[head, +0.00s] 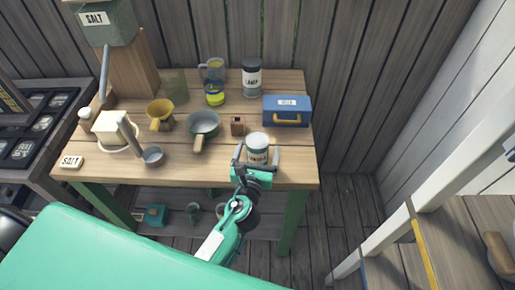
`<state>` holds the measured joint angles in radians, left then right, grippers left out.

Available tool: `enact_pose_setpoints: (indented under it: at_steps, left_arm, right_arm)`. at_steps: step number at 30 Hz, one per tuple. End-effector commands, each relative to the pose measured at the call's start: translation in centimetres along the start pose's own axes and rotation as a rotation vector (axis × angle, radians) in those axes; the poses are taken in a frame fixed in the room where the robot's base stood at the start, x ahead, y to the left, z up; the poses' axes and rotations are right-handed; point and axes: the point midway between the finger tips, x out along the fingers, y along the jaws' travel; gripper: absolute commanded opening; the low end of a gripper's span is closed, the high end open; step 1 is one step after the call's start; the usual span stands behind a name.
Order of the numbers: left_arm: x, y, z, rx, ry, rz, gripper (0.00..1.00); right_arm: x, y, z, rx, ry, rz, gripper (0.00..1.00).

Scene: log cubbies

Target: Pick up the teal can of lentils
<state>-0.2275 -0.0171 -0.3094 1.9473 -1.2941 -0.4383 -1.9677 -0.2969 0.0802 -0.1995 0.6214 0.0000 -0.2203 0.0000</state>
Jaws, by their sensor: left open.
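A short can with a pale lid, a teal band and a pale label (258,142) stands upright near the front right of the wooden table; the label is too small to read surely. It looks like the teal can of lentils. My left gripper (257,154) comes from the front and is open, with one finger at each side of the can in the picture. The can's lower part is partly hidden by the gripper. I cannot tell whether the fingers touch it. My right gripper is not in view.
Close by on the table (296,172) are a small brown block (238,126), a grey-green pan (204,122) and a blue box (287,111). The table's front right corner is bare.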

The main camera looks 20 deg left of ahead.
Motion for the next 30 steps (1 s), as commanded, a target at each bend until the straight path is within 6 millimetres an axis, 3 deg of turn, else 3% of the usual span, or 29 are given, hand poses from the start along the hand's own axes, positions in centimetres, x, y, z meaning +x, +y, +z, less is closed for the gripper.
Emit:
enact_pose_setpoints:
  at_steps: [9, 19, 28, 30]
  left_arm:
    - [4.3, 0.6, 0.2, 0.0, -0.002, 0.0, 0.87]
    - [4.9, 0.6, 0.0, -0.001, -0.001, 0.0, 0.87]
    - [4.9, 0.6, 0.0, -0.001, -0.001, 0.0, 0.28]
    - [4.9, 0.6, 0.1, -0.001, -0.003, 0.0, 0.26]
  right_arm:
    - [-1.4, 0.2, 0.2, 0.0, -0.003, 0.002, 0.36]
    - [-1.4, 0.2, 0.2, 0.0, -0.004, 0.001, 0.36]
    - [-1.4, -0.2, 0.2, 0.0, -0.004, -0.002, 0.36]
    - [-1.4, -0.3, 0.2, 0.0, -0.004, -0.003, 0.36]
